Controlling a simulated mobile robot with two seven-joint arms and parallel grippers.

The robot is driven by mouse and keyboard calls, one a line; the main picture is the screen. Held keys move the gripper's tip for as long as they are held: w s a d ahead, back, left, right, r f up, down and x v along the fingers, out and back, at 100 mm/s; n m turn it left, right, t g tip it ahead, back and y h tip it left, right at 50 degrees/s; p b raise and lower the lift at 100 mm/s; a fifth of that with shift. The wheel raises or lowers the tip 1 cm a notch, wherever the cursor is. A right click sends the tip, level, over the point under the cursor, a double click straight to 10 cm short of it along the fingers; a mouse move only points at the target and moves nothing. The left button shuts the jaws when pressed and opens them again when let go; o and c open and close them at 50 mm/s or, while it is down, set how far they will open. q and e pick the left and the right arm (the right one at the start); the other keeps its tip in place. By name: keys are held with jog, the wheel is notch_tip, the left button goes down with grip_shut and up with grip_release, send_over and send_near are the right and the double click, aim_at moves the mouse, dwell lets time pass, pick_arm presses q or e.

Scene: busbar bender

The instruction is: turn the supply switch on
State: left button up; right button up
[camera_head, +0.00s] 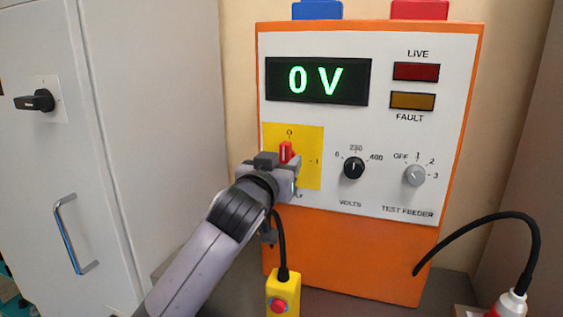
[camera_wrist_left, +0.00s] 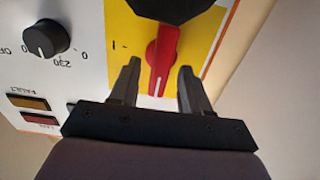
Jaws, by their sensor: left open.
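The supply switch is a red handle (camera_head: 286,150) on a yellow plate (camera_head: 310,145) at the left of the orange and white test panel. Its handle stands upright, pointing at the 0 mark, with the 1 mark to its right. My left gripper (camera_head: 287,160) is in front of it, hiding its lower part. In the left wrist view, which shows the panel upside down, the red handle (camera_wrist_left: 160,58) lies between the two open fingers of the gripper (camera_wrist_left: 160,68), with a visible gap on each side. My right gripper is not in view.
The display (camera_head: 318,81) reads 0 V. The LIVE lamp (camera_head: 416,72) and FAULT lamp (camera_head: 412,101) look dark. The VOLTS knob (camera_head: 353,168) and TEST FEEDER knob (camera_head: 414,175) sit to the right. A yellow box with a red button (camera_head: 283,293) stands below; a grey cabinet (camera_head: 160,130) is left.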

pick_arm(q)
jog(key=shift+w, duration=0.1)
jog(key=shift+c, duration=0.3)
grip_shut()
